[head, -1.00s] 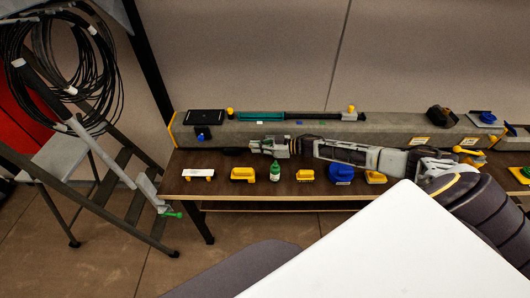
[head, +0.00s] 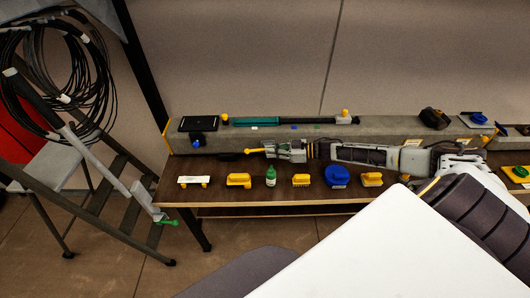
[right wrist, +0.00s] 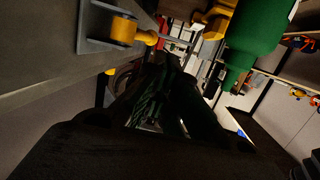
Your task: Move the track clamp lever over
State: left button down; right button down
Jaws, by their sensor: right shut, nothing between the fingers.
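A small yellow lever (head: 254,151), which I take for the track clamp lever, shows at the left tip of my right gripper (head: 268,150) in the head view, in front of the grey beam. Whether they touch is hard to tell. My right gripper is shut and empty, low over the brown bench, pointing left. In the right wrist view its dark fingers (right wrist: 160,95) fill the middle, and a yellow knobbed part (right wrist: 123,31) on a grey plate is at the upper left. My left gripper is not in view.
Along the bench's front (head: 210,201) stand a green bottle (head: 271,176), a blue round piece (head: 337,176) and several yellow blocks. The grey beam (head: 380,129) runs behind, carrying a teal-and-black spar (head: 290,121). A stepladder (head: 110,200) with coiled cable stands at left.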

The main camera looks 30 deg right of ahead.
jog(key=shift+v, duration=1.85)
jog(key=shift+f, duration=0.1)
